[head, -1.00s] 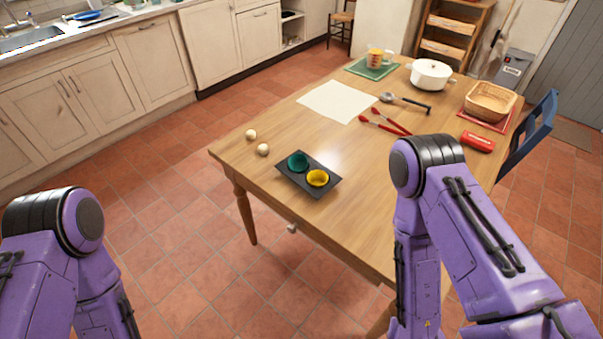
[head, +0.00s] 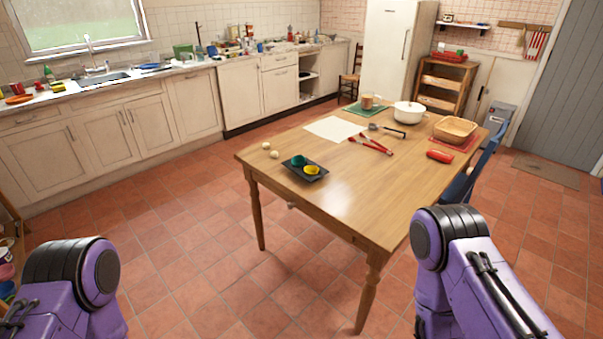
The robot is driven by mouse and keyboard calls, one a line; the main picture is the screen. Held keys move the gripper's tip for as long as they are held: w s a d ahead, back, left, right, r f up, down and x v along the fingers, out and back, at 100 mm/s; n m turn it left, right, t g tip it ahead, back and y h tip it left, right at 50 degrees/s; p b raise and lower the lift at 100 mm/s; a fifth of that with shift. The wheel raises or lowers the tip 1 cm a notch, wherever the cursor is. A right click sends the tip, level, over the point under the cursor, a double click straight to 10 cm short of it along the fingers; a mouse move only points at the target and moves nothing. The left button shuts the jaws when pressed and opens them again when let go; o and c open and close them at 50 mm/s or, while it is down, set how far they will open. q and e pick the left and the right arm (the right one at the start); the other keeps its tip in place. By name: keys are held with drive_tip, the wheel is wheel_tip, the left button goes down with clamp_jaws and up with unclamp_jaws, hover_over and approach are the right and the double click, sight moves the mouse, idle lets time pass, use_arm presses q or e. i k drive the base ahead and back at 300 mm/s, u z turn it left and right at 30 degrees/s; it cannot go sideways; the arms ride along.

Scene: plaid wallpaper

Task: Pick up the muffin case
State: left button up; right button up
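Two muffin cases sit side by side in a small dark tray (head: 317,178) near the table's near left corner. One case is teal (head: 298,160) and the other is yellow (head: 311,169). Which one the task means cannot be told from the picture. Both of my purple arms show only as upper links at the bottom left and bottom right. Neither gripper is in view, and nothing of mine touches the cases or the tray.
The wooden table (head: 352,208) also bears two pale round items (head: 274,154), white paper (head: 335,128), red tongs (head: 372,146), a ladle (head: 385,129), a white pot (head: 408,112), a basket (head: 455,129) and a red item (head: 440,156). A blue chair (head: 470,180) stands at right. Tiled floor before the table is clear.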

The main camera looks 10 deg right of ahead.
sight(299, 161)
drive_tip(key=u, duration=0.6)
drive_tip(key=i, duration=0.6)
drive_tip(key=u, duration=0.5)
drive_tip(key=i, duration=0.8)
drive_tip(key=z, duration=0.4)
